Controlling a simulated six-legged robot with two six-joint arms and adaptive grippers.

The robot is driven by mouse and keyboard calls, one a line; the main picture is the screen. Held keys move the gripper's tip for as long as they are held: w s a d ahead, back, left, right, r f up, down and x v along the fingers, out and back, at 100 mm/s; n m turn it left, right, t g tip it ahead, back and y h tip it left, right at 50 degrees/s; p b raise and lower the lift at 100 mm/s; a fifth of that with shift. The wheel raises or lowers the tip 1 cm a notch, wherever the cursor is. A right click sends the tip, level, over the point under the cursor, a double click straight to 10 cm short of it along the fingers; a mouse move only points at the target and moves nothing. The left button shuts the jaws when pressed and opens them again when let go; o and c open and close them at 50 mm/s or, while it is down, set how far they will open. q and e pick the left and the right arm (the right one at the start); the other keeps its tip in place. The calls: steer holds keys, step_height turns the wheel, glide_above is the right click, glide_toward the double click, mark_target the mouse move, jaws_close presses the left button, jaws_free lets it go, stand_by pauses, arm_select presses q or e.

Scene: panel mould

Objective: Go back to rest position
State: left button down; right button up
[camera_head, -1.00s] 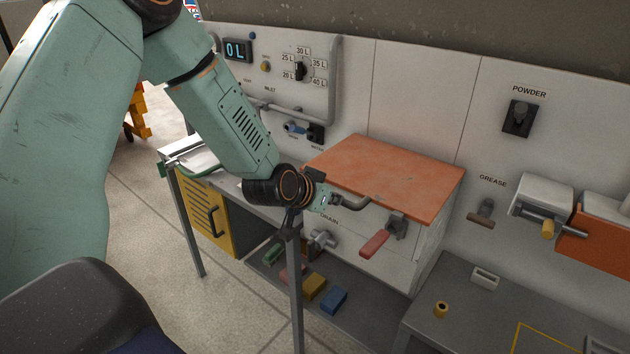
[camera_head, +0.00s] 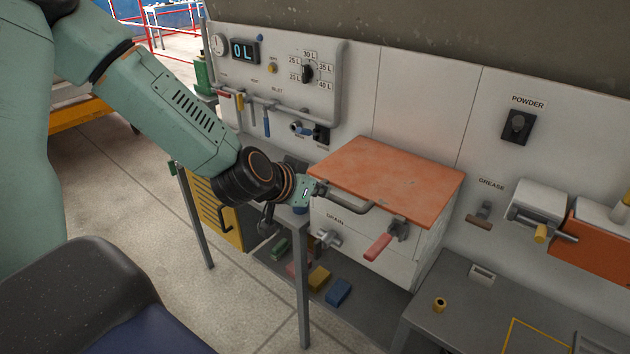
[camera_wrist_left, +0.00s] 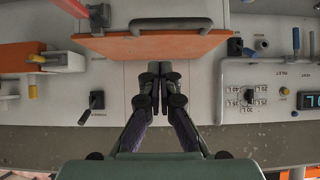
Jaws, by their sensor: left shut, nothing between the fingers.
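My left arm (camera_head: 175,120) comes in from the upper left, and its wrist (camera_head: 255,180) is beside the left edge of the orange lid. My left gripper (camera_wrist_left: 158,88) is shut and empty in the left wrist view, its two dark fingers together. In the head view its fingers are mostly hidden at the wrist. The orange lid (camera_head: 390,178) lies closed on the white mould box (camera_head: 370,255). A grey bar handle (camera_head: 348,203) on its front edge passes close to the wrist; I cannot tell whether they touch. My right gripper is in neither view.
A red-handled lever (camera_head: 378,247) and the drain valve (camera_head: 328,238) stick out from the box front. A dial panel (camera_head: 290,75) is on the wall behind. Coloured blocks (camera_head: 319,279) lie on the lower shelf. A grey table (camera_head: 470,310) stands at the right. Open floor is at left.

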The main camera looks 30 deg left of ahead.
arm_select(q)
steer(key=s+d+f+g+b, duration=0.3)
steer(key=s+f+b, duration=0.4)
steer(key=s+f, duration=0.4)
steer(key=s+d+f+g+b, duration=0.3)
steer(key=s+f+b, duration=0.5)
steer(key=f, duration=1.2)
steer(key=s+d+f+n+g+b, duration=0.1)
steer(key=s+d+f+g+b, duration=0.2)
steer(key=s+f+b, duration=0.5)
steer(key=s+f+g, duration=0.1)
steer(key=s+f, duration=0.5)
steer(key=f, duration=0.1)
steer(key=shift+d+f+g+y, duration=0.25)
steer(key=shift+g+y, duration=0.15)
steer(key=shift+s, duration=0.15)
